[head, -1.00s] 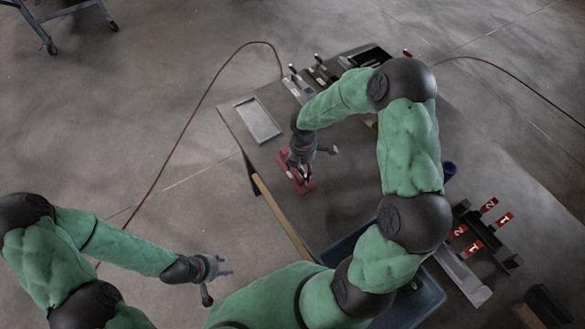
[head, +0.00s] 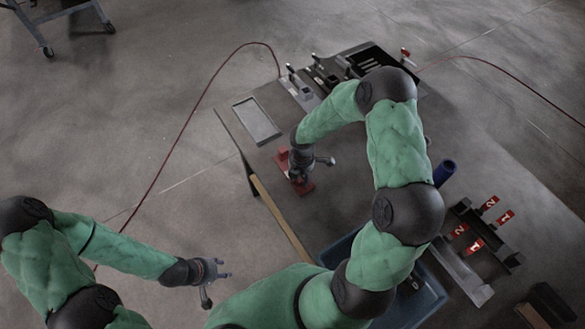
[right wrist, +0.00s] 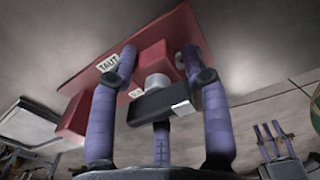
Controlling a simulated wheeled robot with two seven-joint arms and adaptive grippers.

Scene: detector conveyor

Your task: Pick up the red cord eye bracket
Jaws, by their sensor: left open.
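The red bracket (head: 303,188) lies on the table near its left edge in the head view, partly hidden under my right gripper (head: 299,176). In the right wrist view the red bracket (right wrist: 85,95) is a long red plate with raised blocks and white labels, one reading TAUT. My right gripper (right wrist: 160,60) has its fingers spread on either side of a raised red block, with visible gaps. A grey round part and a black block show between the fingers. My left gripper (head: 222,271) is open and empty, away from the table at lower left.
A shallow grey tray (head: 256,121) lies beyond the bracket. Dark fixtures (head: 330,75) stand at the table's back. A blue cylinder (head: 445,172) stands to the right, near red numbered tags (head: 489,203). A blue bin (head: 425,300) is partly behind my right arm.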

